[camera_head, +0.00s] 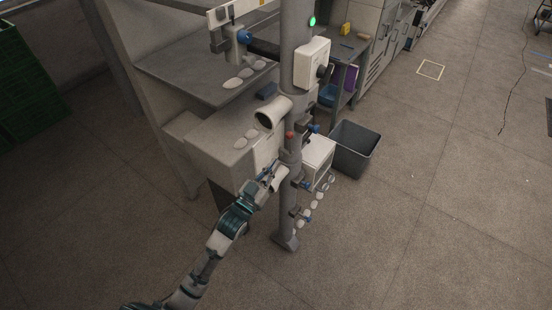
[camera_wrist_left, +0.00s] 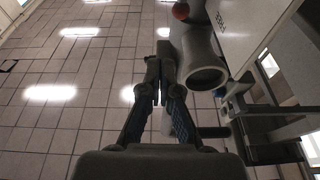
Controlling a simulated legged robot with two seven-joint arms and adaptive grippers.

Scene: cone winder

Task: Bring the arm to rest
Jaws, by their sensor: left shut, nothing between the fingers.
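My left arm reaches in from the bottom left of the head view. Its gripper (camera_head: 266,176) is beside the grey post of the cone winder (camera_head: 289,215), low in front of the machine's pale body. In the left wrist view the gripper's two fingers (camera_wrist_left: 158,78) are together with nothing between them. A grey cylindrical part (camera_wrist_left: 204,68) and a red knob (camera_wrist_left: 181,11) are close behind and to the right of the fingers. I cannot tell whether the gripper touches the machine. My right gripper is in neither view.
A pale cone (camera_head: 272,113) sits on the winder above my gripper. A grey bin (camera_head: 354,149) stands right of the post, and a green light (camera_head: 312,21) glows on top. Green crates (camera_head: 28,85) are at the far left. The floor at right is mostly clear.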

